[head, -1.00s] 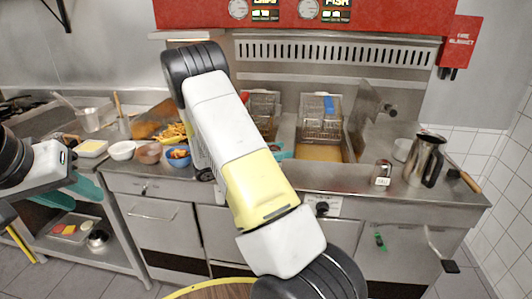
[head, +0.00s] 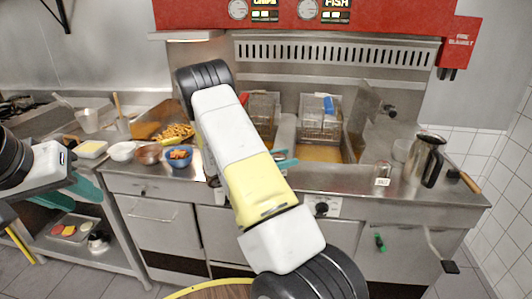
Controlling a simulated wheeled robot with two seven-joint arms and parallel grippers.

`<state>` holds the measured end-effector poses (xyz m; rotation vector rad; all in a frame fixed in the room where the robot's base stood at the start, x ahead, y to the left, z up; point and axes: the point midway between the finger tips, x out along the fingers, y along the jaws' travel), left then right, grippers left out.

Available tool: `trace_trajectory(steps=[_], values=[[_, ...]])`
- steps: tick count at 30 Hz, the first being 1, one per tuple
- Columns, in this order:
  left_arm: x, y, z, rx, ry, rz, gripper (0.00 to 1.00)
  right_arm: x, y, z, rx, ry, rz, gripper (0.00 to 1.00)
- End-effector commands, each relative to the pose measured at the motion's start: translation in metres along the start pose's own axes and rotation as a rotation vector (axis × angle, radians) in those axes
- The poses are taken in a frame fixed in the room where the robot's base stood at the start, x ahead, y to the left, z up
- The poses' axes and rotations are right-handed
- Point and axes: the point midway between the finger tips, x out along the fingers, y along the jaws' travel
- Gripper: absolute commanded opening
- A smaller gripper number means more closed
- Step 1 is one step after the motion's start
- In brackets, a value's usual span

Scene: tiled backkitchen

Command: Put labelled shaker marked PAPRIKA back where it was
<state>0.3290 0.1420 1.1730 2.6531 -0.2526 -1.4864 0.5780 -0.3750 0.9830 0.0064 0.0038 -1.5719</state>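A small metal shaker (head: 382,174) with a pale label stands upright on the steel counter, right of the fryer; its lettering is too small to read. My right arm crosses the middle of the head view, and its gripper is mostly hidden behind the forearm. Only a teal part of the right gripper (head: 285,157) shows, in front of the fryer. Whether it holds anything is hidden. My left gripper (head: 84,192) shows as teal fingers at the left, below the counter edge, apart from the shaker; its opening is unclear.
A metal jug (head: 424,160) stands right of the shaker, close to it. Fryer baskets (head: 320,120) hang at the back. Several bowls, including a blue one (head: 180,158), line the left counter. A lower shelf (head: 75,250) holds more food containers.

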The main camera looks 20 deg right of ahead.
Motion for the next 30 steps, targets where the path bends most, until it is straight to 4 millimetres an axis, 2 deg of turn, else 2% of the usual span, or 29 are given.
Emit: trace_trajectory(steps=[12, 14, 17, 24, 30], values=[[0.0, 0.0, 0.0, 0.0, 0.0, 0.0, 0.36, 0.0, 0.0, 0.003, 0.001, 0.0, -0.001, 0.69], [0.0, 0.0, 0.0, 0.0, 0.0, 0.0, 0.36, -0.006, 0.0, 0.003, 0.0, 0.0, 0.002, 0.69], [0.0, 0.0, 0.0, 0.0, 0.0, 0.0, 0.36, -0.022, 0.001, 0.002, 0.0, 0.001, 0.004, 0.69], [0.0, 0.0, 0.0, 0.0, 0.0, 0.0, 0.36, -0.074, 0.001, 0.003, 0.001, 0.0, 0.004, 0.69], [0.0, 0.0, 0.0, 0.0, 0.0, 0.0, 0.36, -0.107, 0.001, 0.003, 0.0, 0.0, 0.002, 0.69]])
